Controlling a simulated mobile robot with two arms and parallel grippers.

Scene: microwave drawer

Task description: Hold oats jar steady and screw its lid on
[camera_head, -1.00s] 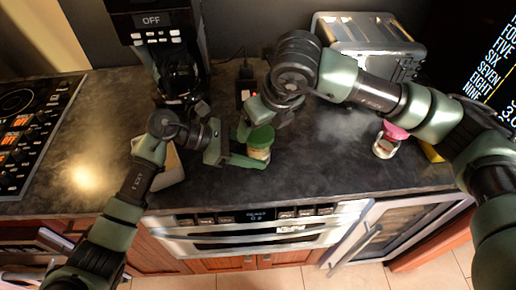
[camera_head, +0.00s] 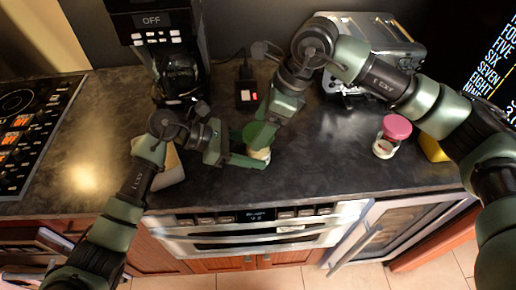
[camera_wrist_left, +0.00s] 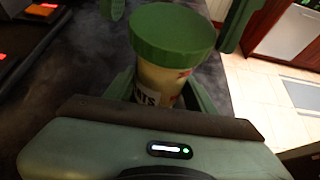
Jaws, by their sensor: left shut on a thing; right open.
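The oats jar (camera_wrist_left: 158,84) stands upright with its green lid (camera_wrist_left: 172,34) on top. Part of its label shows in the left wrist view. In the head view the jar (camera_head: 261,155) is small and mostly covered by the grippers. My left gripper (camera_head: 256,161) is shut around the jar's body, below the lid. My right gripper (camera_head: 264,132) reaches down over the lid from above. In the left wrist view its green fingers stand on both sides of the lid, open, with gaps to it. How far the lid is threaded cannot be told.
A jar with a pink lid (camera_head: 397,127) stands to the right. A toaster (camera_head: 372,45) is at the back right and a coffee machine (camera_head: 160,45) at the back left. A box-like item (camera_head: 172,166) is behind my left arm. The counter's middle right is clear.

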